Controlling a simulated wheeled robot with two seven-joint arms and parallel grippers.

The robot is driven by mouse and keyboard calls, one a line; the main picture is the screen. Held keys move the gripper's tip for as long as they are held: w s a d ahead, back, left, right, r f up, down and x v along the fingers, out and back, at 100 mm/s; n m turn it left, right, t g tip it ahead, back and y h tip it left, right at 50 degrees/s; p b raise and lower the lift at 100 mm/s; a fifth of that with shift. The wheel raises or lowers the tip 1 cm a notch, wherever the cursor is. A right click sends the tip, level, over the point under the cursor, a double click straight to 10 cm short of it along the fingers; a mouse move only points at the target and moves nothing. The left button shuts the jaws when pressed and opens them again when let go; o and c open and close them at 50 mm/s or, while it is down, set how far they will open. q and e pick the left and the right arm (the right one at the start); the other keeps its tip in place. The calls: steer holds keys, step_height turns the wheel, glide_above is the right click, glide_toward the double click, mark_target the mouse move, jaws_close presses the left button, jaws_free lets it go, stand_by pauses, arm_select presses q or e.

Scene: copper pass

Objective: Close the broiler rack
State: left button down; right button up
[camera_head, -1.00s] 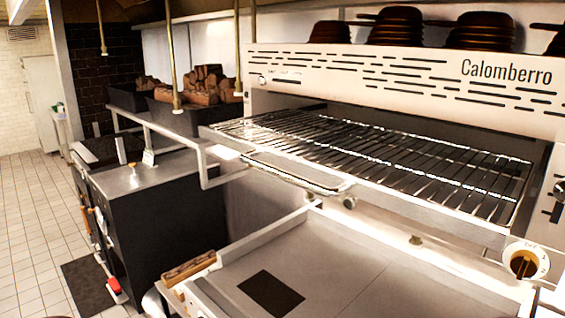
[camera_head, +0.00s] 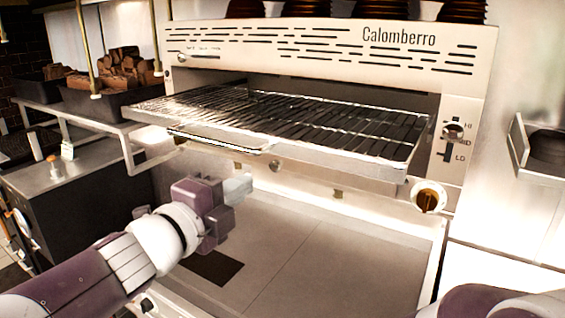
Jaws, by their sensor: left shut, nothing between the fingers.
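The broiler rack (camera_head: 340,134), a metal wire grid in a tray frame, sticks out from the front of the Calomberro broiler (camera_head: 290,52). Its front bar handle (camera_head: 215,144) shows on the left part of the front edge. My left gripper (camera_head: 238,189) is shut and empty. In the picture it is below the rack's front edge and above the flat griddle surface, apart from the handle. Part of my right arm shows at the bottom right corner; its gripper is out of view.
A flat griddle (camera_head: 320,262) lies below the broiler. An orange-brown knob (camera_head: 428,198) is at the broiler's lower right. Dark bins of firewood (camera_head: 122,72) stand at the left. Stacked brown pans (camera_head: 380,10) sit on top. A metal holder (camera_head: 545,150) is on the right wall.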

mark_target(287, 156)
arm_select(q)
steer(key=p+x, duration=0.3)
steer(key=x, duration=0.7)
steer(key=shift+w+d+r, duration=0.15)
steer(key=shift+w+d, duration=0.05)
steer(key=shift+d, duration=0.15)
steer(key=shift+w+d, duration=0.1)
steer(key=shift+d, duration=0.1)
arm_select(e)
steer(key=r, duration=0.1)
steer(key=s+r, duration=0.1)
steer(key=r, duration=0.1)
steer(key=shift+r, duration=0.2)
steer(key=shift+w, duration=0.2)
